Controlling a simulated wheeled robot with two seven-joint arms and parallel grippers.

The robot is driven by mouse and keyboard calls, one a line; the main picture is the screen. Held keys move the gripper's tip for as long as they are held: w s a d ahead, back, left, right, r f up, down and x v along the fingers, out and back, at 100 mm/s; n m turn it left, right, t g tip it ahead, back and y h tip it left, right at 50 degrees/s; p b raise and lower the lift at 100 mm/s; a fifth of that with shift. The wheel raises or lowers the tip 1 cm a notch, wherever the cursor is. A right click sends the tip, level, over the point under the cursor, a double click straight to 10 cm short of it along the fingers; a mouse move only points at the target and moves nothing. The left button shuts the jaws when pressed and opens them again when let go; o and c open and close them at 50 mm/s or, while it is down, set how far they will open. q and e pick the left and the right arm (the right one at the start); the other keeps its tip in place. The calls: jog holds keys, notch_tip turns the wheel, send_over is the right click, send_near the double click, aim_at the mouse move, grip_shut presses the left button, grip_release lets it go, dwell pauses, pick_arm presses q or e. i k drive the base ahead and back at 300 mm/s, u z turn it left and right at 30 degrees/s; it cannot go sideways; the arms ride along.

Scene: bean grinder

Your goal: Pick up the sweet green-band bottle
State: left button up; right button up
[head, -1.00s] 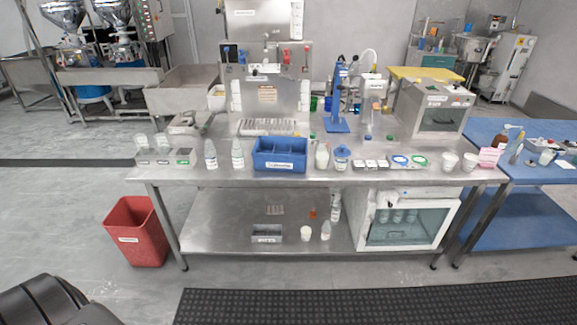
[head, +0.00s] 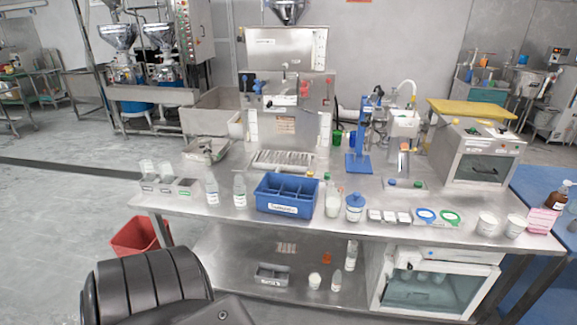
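No bottle can be told for certain as the sweet green-band one, as bands and labels are too small to read. Two clear bottles with white labels, one at left (head: 212,191) and one at right (head: 239,191), stand upright on the steel table (head: 185,212), left of the blue divided crate (head: 285,208). A bottle with whitish contents (head: 333,204) stands right of the crate. A small bottle (head: 337,281) and a taller one (head: 351,254) stand on the lower shelf. Neither of my grippers is in view; only a dark part of my arm shows at the lower left.
A blue-lidded jar (head: 354,208), small dishes and white cups (head: 487,224) line the table's front right. A steel machine (head: 288,110) stands behind the crate. A red bin (head: 135,237) is on the floor at left.

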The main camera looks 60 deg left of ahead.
aim_at(239, 186)
jog(key=z, duration=0.05)
jog(key=i, duration=1.1)
jog(key=u, duration=0.9)
jog(key=i, duration=0.7)
jog(key=u, duration=0.75)
